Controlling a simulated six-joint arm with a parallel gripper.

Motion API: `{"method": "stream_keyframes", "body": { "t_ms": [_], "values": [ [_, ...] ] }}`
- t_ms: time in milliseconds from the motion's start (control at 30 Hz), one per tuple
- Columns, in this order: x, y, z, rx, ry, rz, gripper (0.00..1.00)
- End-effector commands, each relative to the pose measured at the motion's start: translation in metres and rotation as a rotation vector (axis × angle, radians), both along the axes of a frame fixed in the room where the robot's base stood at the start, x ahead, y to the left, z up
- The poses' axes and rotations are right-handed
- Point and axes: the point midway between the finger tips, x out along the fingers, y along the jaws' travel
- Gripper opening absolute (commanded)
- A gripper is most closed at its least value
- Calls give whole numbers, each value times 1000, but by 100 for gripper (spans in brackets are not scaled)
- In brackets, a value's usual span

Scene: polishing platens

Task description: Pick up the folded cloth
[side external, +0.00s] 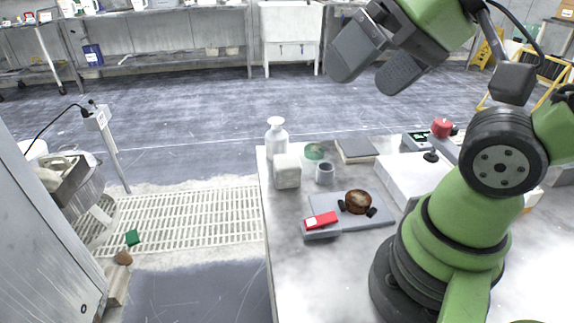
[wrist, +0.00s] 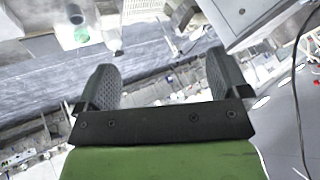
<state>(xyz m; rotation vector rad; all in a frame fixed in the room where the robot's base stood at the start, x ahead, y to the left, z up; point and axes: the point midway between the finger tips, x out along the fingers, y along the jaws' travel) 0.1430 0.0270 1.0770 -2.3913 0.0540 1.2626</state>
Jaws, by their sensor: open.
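My gripper (side external: 372,66) is raised high above the far side of the worktable, apart from everything on it. Its two dark ridged fingers are spread with nothing between them, and they also show in the wrist view (wrist: 162,78). A flat greyish square (side external: 357,150) with a darker edge lies near the back of the table and may be the folded cloth; I cannot tell it from a notebook at this size. I cannot pick out the cloth clearly in the wrist view.
On the table stand a white bottle (side external: 276,138), a pale block-like container (side external: 287,172), a small grey cup (side external: 325,173) and a green round item (side external: 314,151). A grey plate (side external: 376,222) bears a brown round piece (side external: 358,202); a red item (side external: 321,220) is beside it.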

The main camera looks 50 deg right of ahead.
Motion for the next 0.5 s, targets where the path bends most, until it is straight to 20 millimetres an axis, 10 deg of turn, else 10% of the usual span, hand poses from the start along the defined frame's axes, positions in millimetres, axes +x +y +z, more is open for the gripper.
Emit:
{"method": "stream_keyframes", "body": {
  "t_ms": [500],
  "values": [
    [36,-11,3,-127,69,114,96]
  ]
}}
